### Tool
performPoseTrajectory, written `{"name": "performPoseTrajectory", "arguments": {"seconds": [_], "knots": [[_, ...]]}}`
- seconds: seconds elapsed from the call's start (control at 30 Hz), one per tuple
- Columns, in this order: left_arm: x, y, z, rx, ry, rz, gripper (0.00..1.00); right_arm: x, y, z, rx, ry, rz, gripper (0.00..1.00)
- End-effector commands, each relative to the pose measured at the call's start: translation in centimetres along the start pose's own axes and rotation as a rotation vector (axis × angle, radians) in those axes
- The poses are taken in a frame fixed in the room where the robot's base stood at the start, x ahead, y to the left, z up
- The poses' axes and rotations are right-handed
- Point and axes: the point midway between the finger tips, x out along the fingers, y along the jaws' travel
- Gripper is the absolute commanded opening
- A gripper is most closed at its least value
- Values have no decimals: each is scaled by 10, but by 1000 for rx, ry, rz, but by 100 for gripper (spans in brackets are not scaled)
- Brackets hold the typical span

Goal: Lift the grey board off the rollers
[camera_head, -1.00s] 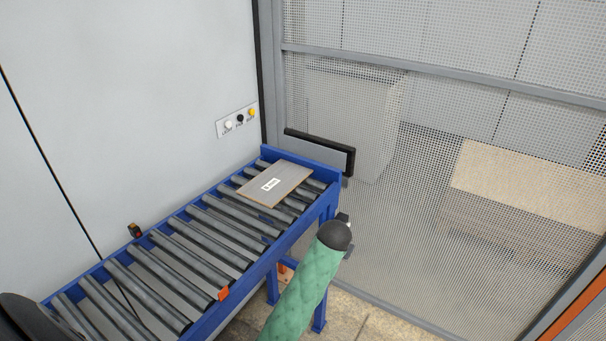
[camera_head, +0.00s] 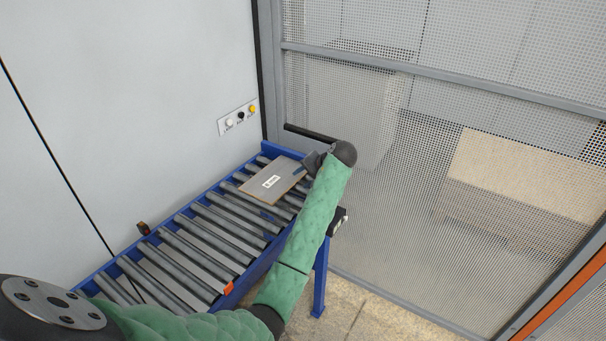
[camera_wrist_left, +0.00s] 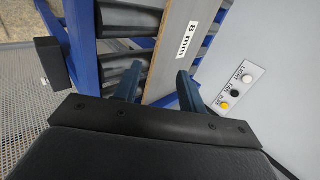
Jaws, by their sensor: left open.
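The grey board (camera_head: 262,187), with a white label and a thin brown edge, lies flat on the rollers (camera_head: 205,232) at the conveyor's far end. My left gripper (camera_head: 301,169) is at the board's far right corner, its jaws open. In the left wrist view the two blue fingers (camera_wrist_left: 158,87) are apart, and the board (camera_wrist_left: 178,45) runs between them in the picture. One finger shows left of the board's edge, the other over its labelled face side. I cannot tell whether they touch it. My right gripper is not in view.
The blue conveyor frame (camera_head: 320,285) stands beside a grey wall with a button panel (camera_head: 238,117). A mesh fence (camera_head: 400,200) closes off the far and right sides. A black box (camera_wrist_left: 50,62) sticks out from the frame near the gripper.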

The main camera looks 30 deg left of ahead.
Motion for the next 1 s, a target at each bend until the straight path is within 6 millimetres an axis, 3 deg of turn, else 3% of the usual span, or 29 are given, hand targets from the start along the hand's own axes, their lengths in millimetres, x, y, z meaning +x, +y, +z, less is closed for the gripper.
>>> {"name": "performPoseTrajectory", "arguments": {"seconds": [0.17,1.0], "knots": [[2,-4,1,11,-29,-13,41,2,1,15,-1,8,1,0],[52,-5,2,10,-28,-12,41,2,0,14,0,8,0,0]]}}
